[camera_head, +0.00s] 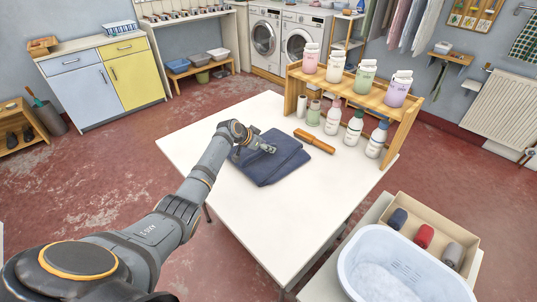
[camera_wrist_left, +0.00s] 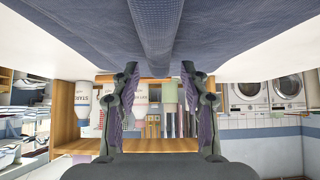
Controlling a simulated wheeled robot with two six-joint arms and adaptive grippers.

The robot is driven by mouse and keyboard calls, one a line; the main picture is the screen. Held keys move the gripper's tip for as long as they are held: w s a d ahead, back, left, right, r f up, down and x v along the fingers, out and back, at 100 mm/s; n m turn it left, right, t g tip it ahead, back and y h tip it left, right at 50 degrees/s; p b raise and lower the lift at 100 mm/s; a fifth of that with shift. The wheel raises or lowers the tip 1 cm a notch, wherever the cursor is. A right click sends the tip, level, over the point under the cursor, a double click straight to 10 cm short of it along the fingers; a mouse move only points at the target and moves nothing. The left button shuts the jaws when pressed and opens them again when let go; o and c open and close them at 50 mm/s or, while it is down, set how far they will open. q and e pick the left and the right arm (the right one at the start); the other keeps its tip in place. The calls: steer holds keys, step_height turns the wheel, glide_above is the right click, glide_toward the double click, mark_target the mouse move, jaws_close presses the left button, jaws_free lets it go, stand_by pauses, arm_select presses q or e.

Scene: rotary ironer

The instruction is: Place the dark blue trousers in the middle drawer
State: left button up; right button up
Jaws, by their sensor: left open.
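The dark blue trousers (camera_head: 274,168) lie folded flat on the white table (camera_head: 200,150). In the left wrist view, the trousers (camera_wrist_left: 90,35) fill the top of the picture, with a raised fold (camera_wrist_left: 155,35) running towards the gap between my fingers. My left gripper (camera_head: 268,148) is over the trousers' upper left part in the head view. In the left wrist view, my left gripper (camera_wrist_left: 159,72) has its fingers apart, with nothing clearly held between them. I cannot tell whether the fingertips touch the cloth. I cannot make out a middle drawer. My right gripper is not in view.
A wooden rack (camera_head: 292,95) with several bottles stands at the table's far right edge, and a wooden-handled tool (camera_head: 315,141) lies beside the trousers. A white tub (camera_head: 385,275) is at lower right. A blue and yellow cabinet (camera_head: 108,75) stands back left. The table's near part is clear.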

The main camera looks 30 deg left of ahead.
arm_select(q)
steer(key=shift+s+r, duration=0.1)
steer(key=shift+c, duration=0.6)
jaws_close()
steer(key=shift+r, duration=0.15)
steer(key=shift+a+r, duration=0.1)
steer(key=shift+r, duration=0.2)
steer(key=s+a+r+b, duration=0.2)
steer(key=s+a+r, duration=0.5)
steer(key=a+r, duration=0.5)
step_height(320, 180, up, 7)
steer(key=p, duration=0.7)
steer(key=shift+s+d, duration=0.15)
